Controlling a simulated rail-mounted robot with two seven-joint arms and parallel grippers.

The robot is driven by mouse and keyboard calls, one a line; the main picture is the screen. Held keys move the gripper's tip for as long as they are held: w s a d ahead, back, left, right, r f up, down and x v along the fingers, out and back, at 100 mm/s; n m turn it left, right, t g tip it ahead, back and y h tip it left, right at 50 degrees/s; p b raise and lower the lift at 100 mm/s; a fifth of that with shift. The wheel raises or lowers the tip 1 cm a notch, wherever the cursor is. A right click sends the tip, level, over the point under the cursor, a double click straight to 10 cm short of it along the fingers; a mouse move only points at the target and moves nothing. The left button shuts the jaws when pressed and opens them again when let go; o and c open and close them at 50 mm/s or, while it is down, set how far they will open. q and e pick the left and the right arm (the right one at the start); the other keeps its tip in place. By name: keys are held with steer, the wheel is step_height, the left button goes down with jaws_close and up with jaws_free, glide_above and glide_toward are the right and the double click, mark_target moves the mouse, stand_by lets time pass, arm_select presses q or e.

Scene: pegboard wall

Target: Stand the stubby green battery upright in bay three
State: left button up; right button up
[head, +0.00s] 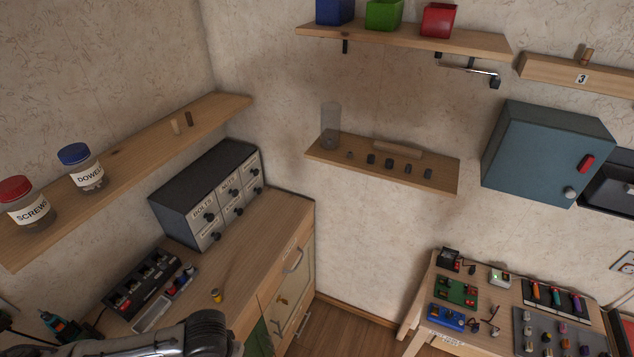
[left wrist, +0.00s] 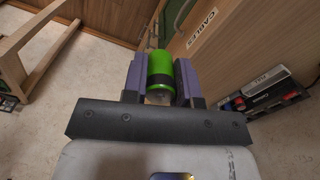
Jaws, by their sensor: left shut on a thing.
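In the left wrist view my left gripper (left wrist: 160,82) is shut on the stubby green battery (left wrist: 159,63). The battery is bright green with a dark band and sits between the two purple-grey fingers. In the head view my left arm comes in along the bottom edge, and neither its fingers nor the battery can be made out. A dark holder with several bays (head: 143,284) lies on the left workbench. A dark unit with labels also shows at the right of the left wrist view (left wrist: 268,98), apart from the battery. My right gripper is not in view.
A light tray (head: 152,315), small coloured batteries (head: 181,281) and a yellow cylinder (head: 216,296) are by the holder. A labelled drawer cabinet (head: 207,195) stands behind. The bench (head: 262,242) right of the cylinder is clear. A shelf (head: 125,158) with jars hangs above.

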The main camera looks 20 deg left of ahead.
arm_select(q)
steer(key=w+d+r+m, duration=0.1)
steer(key=w+d+r, duration=0.4)
steer(key=w+r, duration=0.5)
steer(key=w+d+r+m, duration=0.2)
steer(key=w+d+r, duration=0.25)
steer(key=r, duration=0.95)
steer(key=s+r+p, duration=0.4)
steer(key=r+p, duration=0.3)
steer(key=p, duration=0.2)
steer(key=s+r+p, duration=0.4)
steer(key=r+p, duration=0.4)
steer(key=p, duration=0.2)
steer(key=shift+a, duration=0.25)
steer(key=shift+s, duration=0.15)
